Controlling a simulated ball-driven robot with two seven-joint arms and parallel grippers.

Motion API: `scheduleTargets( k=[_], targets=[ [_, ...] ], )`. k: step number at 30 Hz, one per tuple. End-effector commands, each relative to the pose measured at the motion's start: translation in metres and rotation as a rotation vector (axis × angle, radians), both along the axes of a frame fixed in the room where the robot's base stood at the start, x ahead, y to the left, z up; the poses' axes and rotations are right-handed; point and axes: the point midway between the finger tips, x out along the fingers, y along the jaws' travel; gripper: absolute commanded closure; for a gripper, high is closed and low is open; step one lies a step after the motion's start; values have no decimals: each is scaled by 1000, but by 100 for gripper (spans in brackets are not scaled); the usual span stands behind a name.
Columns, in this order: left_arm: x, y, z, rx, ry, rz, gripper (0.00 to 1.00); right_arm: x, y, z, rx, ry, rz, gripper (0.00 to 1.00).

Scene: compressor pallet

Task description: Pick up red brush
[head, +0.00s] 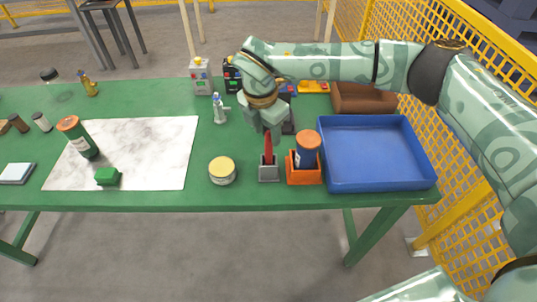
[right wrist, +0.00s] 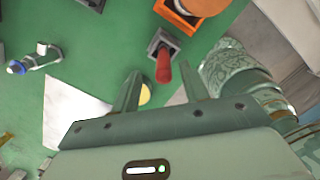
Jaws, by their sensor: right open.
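The red brush (head: 268,146) stands upright in a small grey holder (head: 269,172) near the front edge of the green table. In the right wrist view the brush (right wrist: 163,68) shows its red handle end, with the grey holder (right wrist: 163,42) around its base. My right gripper (head: 266,126) hangs over the brush from behind, open. In the right wrist view the red handle lies ahead of and between the two fingers (right wrist: 160,80), with nothing gripped; whether a finger touches it I cannot tell. My left gripper is not in view.
An orange holder (head: 304,178) with an orange-capped dark bottle (head: 307,152) stands close right of the brush. A blue tray (head: 376,154) lies further right. A yellow-lidded jar (head: 222,170) stands to the left, and a small bottle (head: 219,108) behind it.

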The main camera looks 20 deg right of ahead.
Motion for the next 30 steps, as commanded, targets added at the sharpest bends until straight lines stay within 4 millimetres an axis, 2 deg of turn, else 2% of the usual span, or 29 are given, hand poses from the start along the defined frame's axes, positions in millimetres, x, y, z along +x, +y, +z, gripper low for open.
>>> scheduleTargets(
  k=[8, 15, 20, 30],
  targets=[
    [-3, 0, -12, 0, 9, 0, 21, -3, -5, -45, -1, 4, 0, 55],
    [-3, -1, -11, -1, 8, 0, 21, -3, -5, -46, -1, 1, 1, 55],
    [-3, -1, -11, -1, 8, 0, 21, -3, -5, -46, -1, 1, 1, 100],
    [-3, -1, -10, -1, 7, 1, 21, -2, -5, -42, -1, 0, 1, 100]
  ],
)
